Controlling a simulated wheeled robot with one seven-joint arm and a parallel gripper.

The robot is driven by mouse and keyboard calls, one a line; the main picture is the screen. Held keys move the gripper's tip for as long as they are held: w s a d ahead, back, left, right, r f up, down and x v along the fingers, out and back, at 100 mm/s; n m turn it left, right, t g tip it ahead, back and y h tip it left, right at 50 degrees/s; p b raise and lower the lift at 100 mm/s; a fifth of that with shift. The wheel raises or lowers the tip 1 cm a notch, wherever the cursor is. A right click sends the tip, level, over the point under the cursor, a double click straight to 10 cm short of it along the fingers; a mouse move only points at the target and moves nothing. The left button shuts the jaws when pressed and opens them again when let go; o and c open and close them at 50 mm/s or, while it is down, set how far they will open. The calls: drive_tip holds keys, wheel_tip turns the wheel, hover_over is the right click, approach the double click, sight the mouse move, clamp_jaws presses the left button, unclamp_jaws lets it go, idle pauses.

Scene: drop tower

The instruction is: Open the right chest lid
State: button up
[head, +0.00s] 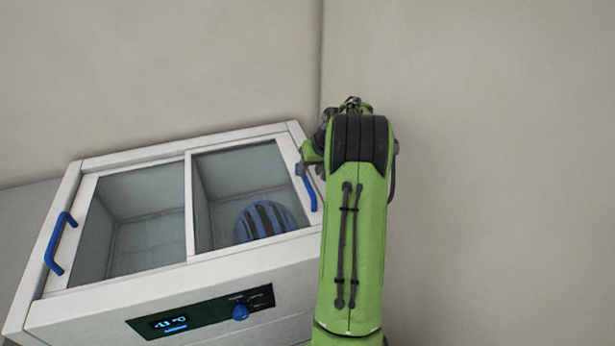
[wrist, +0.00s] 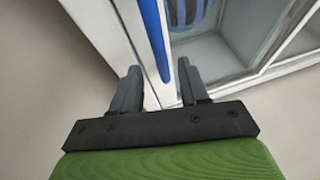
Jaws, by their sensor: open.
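A white chest with two glass-paned lids stands at the left in the head view. The right lid (head: 240,190) looks closed, and its blue handle (head: 309,190) is on the right edge. That handle also shows in the wrist view (wrist: 154,35). My gripper (wrist: 158,68) is open, with one finger on each side of the handle's near end in the wrist view. I cannot tell whether either finger touches it. In the head view my green arm hides most of the gripper. The left lid (head: 143,215) has a blue handle (head: 59,243) at its left edge.
A blue dark-striped round thing (head: 265,221) lies inside the chest under the right glass. A control panel (head: 200,312) with a blue knob (head: 240,312) is on the chest's front. Bare walls (head: 480,130) stand behind and to the right.

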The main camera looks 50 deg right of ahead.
sight(305, 176)
drive_tip(key=x, duration=0.3)
drive_tip(key=shift+w+f, duration=0.15)
drive_tip(key=shift+f, duration=0.15)
clamp_jaws()
